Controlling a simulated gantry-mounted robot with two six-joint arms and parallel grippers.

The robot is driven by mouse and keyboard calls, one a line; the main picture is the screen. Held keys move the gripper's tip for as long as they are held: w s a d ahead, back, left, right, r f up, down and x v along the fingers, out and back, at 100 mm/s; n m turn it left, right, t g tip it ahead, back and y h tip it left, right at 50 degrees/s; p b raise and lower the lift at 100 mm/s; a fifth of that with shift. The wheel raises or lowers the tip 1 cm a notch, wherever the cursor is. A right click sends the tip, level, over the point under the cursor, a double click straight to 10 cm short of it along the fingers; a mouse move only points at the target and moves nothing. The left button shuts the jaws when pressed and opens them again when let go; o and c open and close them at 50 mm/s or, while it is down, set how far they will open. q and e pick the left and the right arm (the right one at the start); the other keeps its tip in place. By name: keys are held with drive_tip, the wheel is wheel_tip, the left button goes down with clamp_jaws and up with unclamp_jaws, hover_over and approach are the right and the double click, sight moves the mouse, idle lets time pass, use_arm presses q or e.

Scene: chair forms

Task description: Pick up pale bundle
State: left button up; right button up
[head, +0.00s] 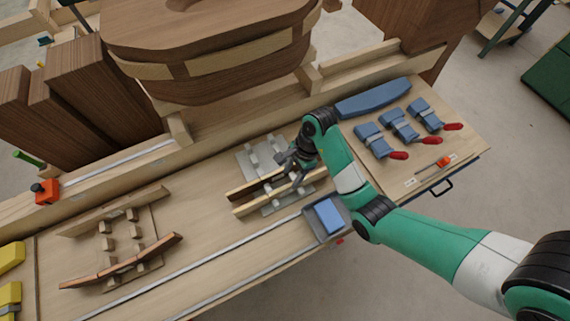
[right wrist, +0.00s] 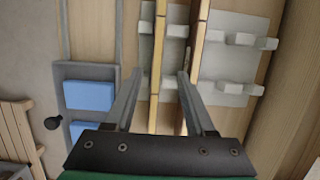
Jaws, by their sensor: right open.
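The pale bundle (head: 258,204) is a long, thin light-wood strip on a grey slotted rack (head: 275,207). A second, darker bundle (head: 247,188) lies alongside it on the rack, farther from the tray. My right gripper (head: 294,173) is over the rack and hides part of both bundles. In the right wrist view, my right gripper (right wrist: 161,73) is open. The pale bundle (right wrist: 158,60) runs between its fingers, and the right fingertip is close to the darker bundle (right wrist: 196,50). Contact cannot be told. My left gripper is not in view.
A grey tray (head: 312,222) with a blue block stands just in front of the rack. Blue clamps with red handles (head: 400,125) lie at the right. A curved slat form (head: 130,262) stands at the left. A large wooden form (head: 210,60) stands behind. The bench between is clear.

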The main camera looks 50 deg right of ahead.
sight(286, 187)
drive_tip(key=shift+x, duration=0.8)
drive_tip(key=x, duration=0.2)
drive_tip(key=b+x, duration=0.1)
drive_tip(key=x, duration=0.1)
drive_tip(key=shift+s+a+r, duration=0.1)
drive_tip(key=shift+s+a, duration=0.1)
drive_tip(key=shift+a, duration=0.1)
drive_tip(key=shift+w+f+b, duration=0.15)
drive_tip(key=shift+f+b, duration=0.15)
drive_tip(key=shift+f, duration=0.05)
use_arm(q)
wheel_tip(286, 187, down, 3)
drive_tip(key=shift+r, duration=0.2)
use_arm(e)
clamp_jaws()
